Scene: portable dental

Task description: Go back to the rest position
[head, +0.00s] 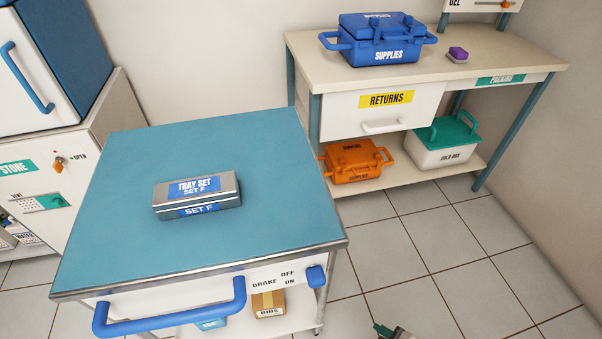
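Only a small teal and grey tip of what looks like my gripper (394,332) shows at the bottom edge of the head view, right of the cart. The rest of it is cut off by the frame, so I cannot tell whether it is open or shut. It is apart from the cart and over the tiled floor. A metal tray set box labelled SET F (197,197) lies on the blue top of the cart (110,250), with nothing touching it from above.
The cart has a blue handle (170,318) and a brake knob (316,276). A bench (500,60) at the back right bears a blue supplies case (380,42). An orange case (354,162) and a cold box (442,143) sit below. Floor (455,255) right of the cart is clear.

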